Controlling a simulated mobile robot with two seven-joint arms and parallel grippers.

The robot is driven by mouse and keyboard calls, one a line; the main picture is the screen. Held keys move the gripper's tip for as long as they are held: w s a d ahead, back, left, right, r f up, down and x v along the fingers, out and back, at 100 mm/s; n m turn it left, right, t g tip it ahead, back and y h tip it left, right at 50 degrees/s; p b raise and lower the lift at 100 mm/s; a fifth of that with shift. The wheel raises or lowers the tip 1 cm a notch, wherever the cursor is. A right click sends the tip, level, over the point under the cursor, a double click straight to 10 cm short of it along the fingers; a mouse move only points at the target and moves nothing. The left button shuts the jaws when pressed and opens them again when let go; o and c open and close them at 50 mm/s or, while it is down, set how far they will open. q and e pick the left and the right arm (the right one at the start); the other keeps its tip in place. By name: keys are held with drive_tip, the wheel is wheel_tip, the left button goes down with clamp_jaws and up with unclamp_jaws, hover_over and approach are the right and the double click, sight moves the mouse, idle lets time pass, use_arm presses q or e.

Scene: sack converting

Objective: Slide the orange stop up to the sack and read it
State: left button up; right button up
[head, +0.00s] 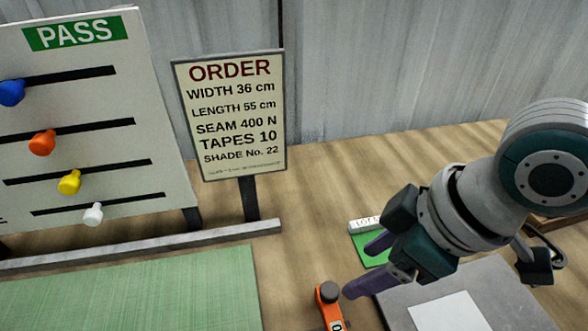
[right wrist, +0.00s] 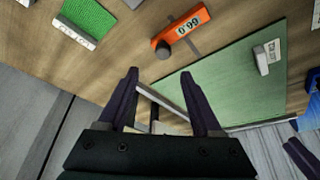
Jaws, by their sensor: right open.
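The orange stop (head: 327,307) with its dark knob sits on the table at the bottom of the head view, partly cut off. In the right wrist view the orange stop (right wrist: 183,30) shows its whole readout, turned at an angle; the digits look like 66.0 or 0.99. The green woven sack (head: 150,292) lies flat to its left, with a gap between them; the sack (right wrist: 225,90) also shows in the right wrist view. My right gripper (head: 356,270) is open and empty above the table, just right of the stop. My left gripper is not seen in the head view.
An order sign (head: 231,115) and a PASS board (head: 90,130) with coloured knobs stand behind the sack. A green swatch (head: 367,249) with a lot label and a grey plate (head: 480,290) with white paper lie right. A grey bar (head: 150,248) borders the sack's far side.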

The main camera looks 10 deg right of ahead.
sight(330, 290)
drive_tip(key=x, duration=0.2)
drive_tip(key=b+x, duration=0.1)
drive_tip(key=x, duration=0.2)
drive_tip(key=b+x, duration=0.1)
drive_tip(key=x, duration=0.2)
drive_tip(key=shift+s+f, duration=0.25)
drive_tip(key=shift+s, duration=0.15)
drive_tip(key=shift+w+a+f, duration=0.2)
drive_tip(key=shift+f, duration=0.3)
drive_tip(key=shift+c, duration=0.3)
drive_tip(key=c, duration=0.9)
